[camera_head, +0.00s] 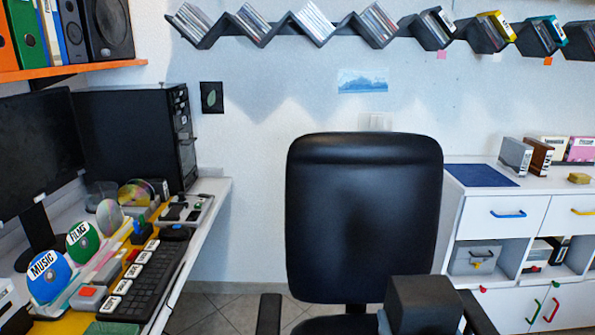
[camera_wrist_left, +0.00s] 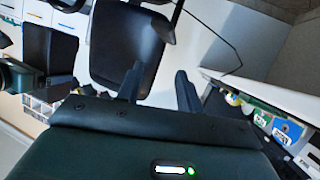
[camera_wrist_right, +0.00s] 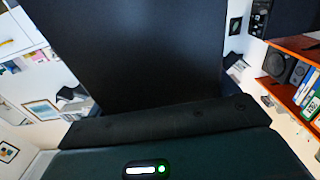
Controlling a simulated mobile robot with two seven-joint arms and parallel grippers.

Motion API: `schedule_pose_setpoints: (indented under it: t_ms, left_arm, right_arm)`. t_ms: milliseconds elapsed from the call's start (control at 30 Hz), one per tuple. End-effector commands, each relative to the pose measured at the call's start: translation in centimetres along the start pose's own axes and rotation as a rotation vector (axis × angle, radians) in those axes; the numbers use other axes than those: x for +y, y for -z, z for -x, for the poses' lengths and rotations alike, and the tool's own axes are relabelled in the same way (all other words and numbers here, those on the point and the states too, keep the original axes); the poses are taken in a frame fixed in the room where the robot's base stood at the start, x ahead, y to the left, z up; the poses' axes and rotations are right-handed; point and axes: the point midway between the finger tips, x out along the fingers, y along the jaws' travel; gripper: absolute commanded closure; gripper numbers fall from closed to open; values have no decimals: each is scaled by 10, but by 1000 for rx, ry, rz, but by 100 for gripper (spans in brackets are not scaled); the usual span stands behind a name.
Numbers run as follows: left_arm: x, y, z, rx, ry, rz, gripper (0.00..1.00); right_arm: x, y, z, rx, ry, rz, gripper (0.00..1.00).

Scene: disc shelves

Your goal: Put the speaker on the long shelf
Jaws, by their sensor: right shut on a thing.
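A dark, box-shaped speaker (camera_wrist_right: 130,45) fills the middle of the right wrist view, between the fingers of my right gripper (camera_wrist_right: 155,90), which is shut on it and mostly hidden by it. The held speaker also shows at the bottom of the head view (camera_head: 425,303), in front of the chair, and at the left of the left wrist view (camera_wrist_left: 48,52). My left gripper (camera_wrist_left: 158,82) is open and empty; it is not seen in the head view. An orange shelf (camera_head: 95,67) at the upper left carries another black speaker (camera_head: 108,28) beside folders.
A black office chair (camera_head: 365,215) stands in the middle. The desk (camera_head: 210,205) at left holds a monitor, computer tower, keyboard and discs. A dark zigzag disc shelf (camera_head: 405,27) runs along the wall. A white cabinet (camera_head: 490,215) stands at right, with a bare blue mat (camera_head: 482,175) on top.

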Motion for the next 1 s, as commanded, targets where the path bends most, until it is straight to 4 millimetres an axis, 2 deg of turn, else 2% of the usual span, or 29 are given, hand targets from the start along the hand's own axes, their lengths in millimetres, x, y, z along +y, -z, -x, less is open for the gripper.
schedule_pose_setpoints:
  t_ms: [33,67,100,500,700,1000]
  left_arm:
    - [0,0,0,0,0,0,64]
    - [2,15,6,-3,0,-2,64]
    - [3,17,6,-23,2,-9,64]
    - [3,39,15,-174,27,-65,64]
    - [2,41,18,-220,35,-82,64]
    - [1,38,17,-236,37,-88,64]
  right_arm:
    - [1,12,13,5,16,1,55]
    - [1,25,13,3,10,-2,55]
    - [1,34,14,3,10,-5,55]
    - [0,108,40,7,9,-9,55]
    - [1,125,49,6,9,-5,55]
    - [1,127,52,7,10,-2,55]
